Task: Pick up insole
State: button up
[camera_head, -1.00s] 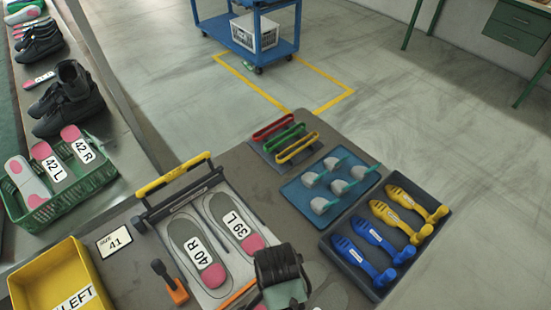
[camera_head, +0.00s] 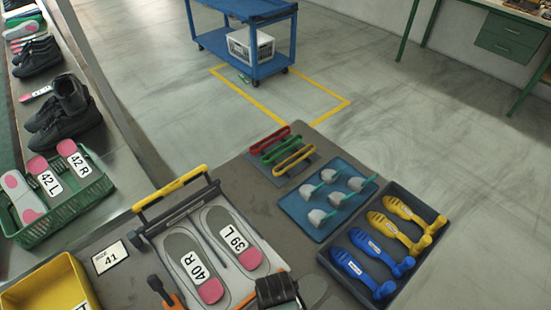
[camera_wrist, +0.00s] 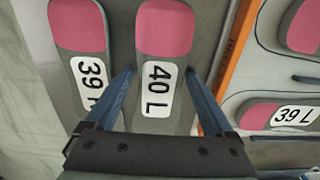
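In the wrist view, an insole labelled 40 L (camera_wrist: 163,55), grey with a pink end, lies between the two blue fingers of my gripper (camera_wrist: 159,72). The fingers are apart, one on each side of it; whether they touch it I cannot tell. A 39 R insole (camera_wrist: 80,50), its label partly covered, lies to its left. In the head view, insoles 40 R (camera_head: 191,261) and 39 L (camera_head: 238,230) lie side by side on a pale board (camera_head: 215,247). My gripper shows at the bottom edge and hides most of what is below it.
A yellow-handled bar (camera_head: 172,193) crosses behind the board. A tray (camera_head: 330,258) with blue and yellow shoe forms, a blue tray (camera_head: 293,210) and a yellow bin (camera_head: 45,282) stand around.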

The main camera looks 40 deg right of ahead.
jog(key=c, duration=0.9)
jog(key=shift+c, duration=0.2)
jog(key=shift+r, duration=0.1)
